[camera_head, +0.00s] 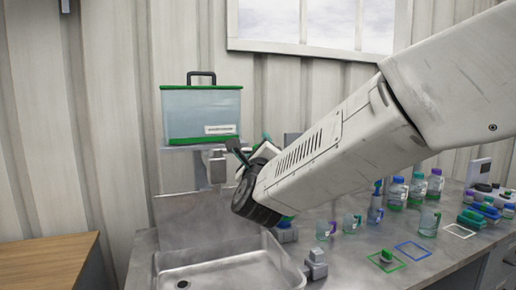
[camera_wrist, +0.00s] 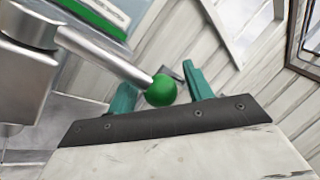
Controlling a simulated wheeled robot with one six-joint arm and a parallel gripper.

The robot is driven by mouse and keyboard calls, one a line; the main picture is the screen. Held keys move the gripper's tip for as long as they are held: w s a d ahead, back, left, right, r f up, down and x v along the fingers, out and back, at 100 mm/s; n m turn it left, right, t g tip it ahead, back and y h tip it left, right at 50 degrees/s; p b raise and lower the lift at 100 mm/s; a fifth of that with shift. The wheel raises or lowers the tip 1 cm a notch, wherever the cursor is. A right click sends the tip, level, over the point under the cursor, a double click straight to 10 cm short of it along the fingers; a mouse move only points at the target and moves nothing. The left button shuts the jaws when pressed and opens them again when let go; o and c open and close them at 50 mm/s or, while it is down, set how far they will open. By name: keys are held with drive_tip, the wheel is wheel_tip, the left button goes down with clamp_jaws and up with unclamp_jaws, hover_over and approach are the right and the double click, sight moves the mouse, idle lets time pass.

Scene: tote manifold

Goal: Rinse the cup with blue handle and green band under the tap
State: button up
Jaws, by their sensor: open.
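My gripper (camera_wrist: 160,88) is open, with its teal fingers on either side of a green ball knob (camera_wrist: 161,90). The knob ends a metal lever that comes from the tap (camera_wrist: 28,62). In the head view the tap (camera_head: 217,166) is below a clear tote (camera_head: 201,112), and my gripper (camera_head: 243,150) is beside it. Several clear cups stand on the counter right of my arm: one (camera_head: 325,231), another (camera_head: 351,222), and a cup with green on it (camera_head: 429,222). I cannot tell which has the blue handle and green band. No cup shows under the tap.
A metal sink (camera_head: 222,268) lies below the tap. Bottles (camera_head: 397,192) stand along the wall. Green, blue and white outlines (camera_head: 413,251) mark the counter, with a small green-topped object (camera_head: 386,257) at the green one. Colored items (camera_head: 476,215) crowd the right. My arm hides part of the counter.

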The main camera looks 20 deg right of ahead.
drive_tip(key=v, duration=0.7)
drive_tip(key=shift+s, duration=0.1)
